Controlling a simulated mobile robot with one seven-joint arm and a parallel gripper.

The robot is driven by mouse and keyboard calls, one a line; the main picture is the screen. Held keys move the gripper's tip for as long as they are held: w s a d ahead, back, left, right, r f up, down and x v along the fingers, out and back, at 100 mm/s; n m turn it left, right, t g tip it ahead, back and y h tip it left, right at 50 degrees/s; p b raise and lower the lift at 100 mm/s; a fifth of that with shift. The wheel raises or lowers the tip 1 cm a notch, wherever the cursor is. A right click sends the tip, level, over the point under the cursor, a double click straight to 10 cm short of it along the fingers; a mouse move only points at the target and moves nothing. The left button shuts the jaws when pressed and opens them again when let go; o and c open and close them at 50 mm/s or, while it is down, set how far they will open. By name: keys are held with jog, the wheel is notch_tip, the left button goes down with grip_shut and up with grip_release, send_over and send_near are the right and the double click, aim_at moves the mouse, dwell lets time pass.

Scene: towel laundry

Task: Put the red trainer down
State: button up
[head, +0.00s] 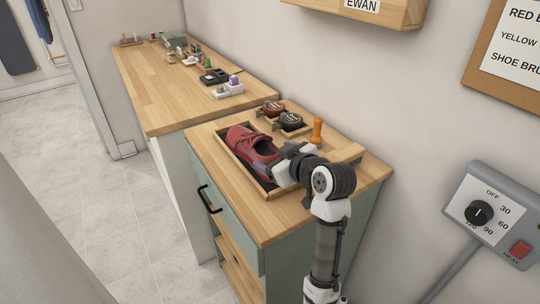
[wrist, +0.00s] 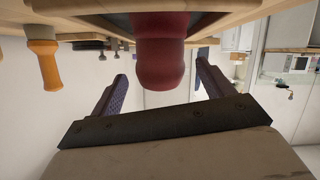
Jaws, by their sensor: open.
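The red trainer (head: 252,148) lies in a shallow wooden tray with a dark base (head: 242,170) on top of the green cabinet. Its rounded red end (wrist: 161,62) shows between my fingers in the wrist view, where the scene appears upside down. My gripper (head: 276,165) is at the trainer's near right end. In the wrist view its two purple-grey fingers stand apart, one on each side of the trainer, with visible gaps. My gripper is open and holds nothing. My wrist hides part of the tray's right side in the head view.
Two round tins, one reddish (head: 273,108) and one dark (head: 290,120), sit in a small wooden holder behind the trainer. An orange-handled tool (head: 317,130) stands to their right. A longer wooden counter (head: 160,90) with small items is beyond. A wall control box (head: 492,215) is at right.

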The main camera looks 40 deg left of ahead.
jog(key=v, duration=0.8)
jog(key=shift+b, duration=0.45)
